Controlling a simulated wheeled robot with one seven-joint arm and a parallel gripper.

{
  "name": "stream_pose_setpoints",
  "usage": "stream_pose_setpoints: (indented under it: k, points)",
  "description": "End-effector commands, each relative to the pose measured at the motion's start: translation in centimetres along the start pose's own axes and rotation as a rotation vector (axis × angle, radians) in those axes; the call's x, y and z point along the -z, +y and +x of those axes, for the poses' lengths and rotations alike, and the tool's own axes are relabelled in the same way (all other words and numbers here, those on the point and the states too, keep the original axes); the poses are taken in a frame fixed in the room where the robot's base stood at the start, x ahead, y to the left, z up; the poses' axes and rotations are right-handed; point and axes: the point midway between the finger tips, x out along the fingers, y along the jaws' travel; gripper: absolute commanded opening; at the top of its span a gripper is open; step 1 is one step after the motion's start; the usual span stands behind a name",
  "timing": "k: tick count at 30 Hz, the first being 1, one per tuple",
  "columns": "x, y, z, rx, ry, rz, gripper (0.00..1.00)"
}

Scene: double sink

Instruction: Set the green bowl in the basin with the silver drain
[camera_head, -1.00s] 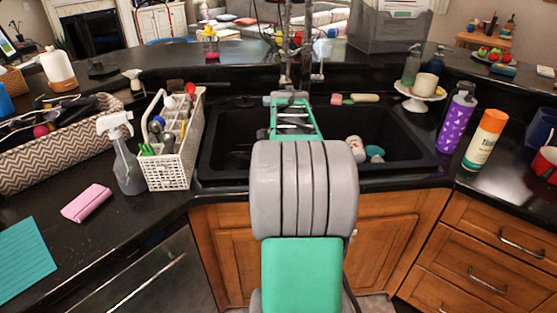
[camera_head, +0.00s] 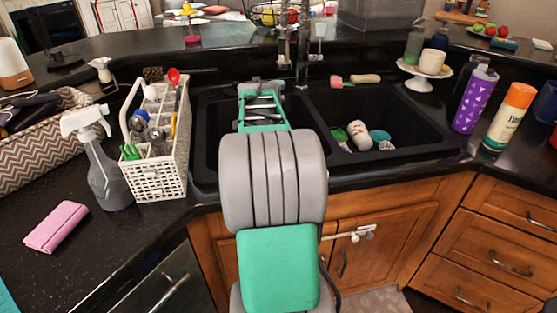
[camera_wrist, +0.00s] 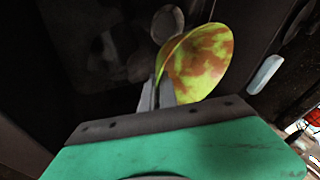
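My gripper (camera_wrist: 158,92) points down over the left basin (camera_head: 213,140) of the black double sink. In the wrist view its fingers are closed on the rim of a tilted bowl (camera_wrist: 202,62), yellow-green with orange-red patches. A round grey drain (camera_wrist: 167,24) shows on the dark floor just beyond the bowl, partly covered by its rim. In the head view my arm hides the bowl, the fingertips and the drain. Whether the bowl touches the basin floor is not clear.
The right basin (camera_head: 402,110) holds a white cup (camera_head: 360,135) and a teal item (camera_head: 380,139). A white caddy (camera_head: 157,182) and a spray bottle (camera_head: 106,178) stand left of the sink. The faucet (camera_head: 303,62) rises behind it. A purple bottle (camera_head: 474,100) stands at right.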

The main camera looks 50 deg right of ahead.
Motion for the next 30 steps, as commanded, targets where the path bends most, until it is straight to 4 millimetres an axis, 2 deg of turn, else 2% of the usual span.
stream_pose_setpoints:
  k: [1,7,11,18,21,30]
  points:
    - [-0.7,0.5,1.4,0.001,-0.001,-0.002,0.00]
    - [-0.9,0.7,3.6,-0.007,-0.007,-0.005,0.00]
    - [0.5,-0.1,6.2,-0.014,-0.009,-0.002,0.00]
    - [4.1,-2.3,12.5,-0.012,-0.008,-0.002,0.00]
    - [4.4,-2.0,15.1,-0.010,-0.006,0.000,0.00]
    - [5.0,-1.8,18.4,0.001,-0.001,-0.001,0.00]
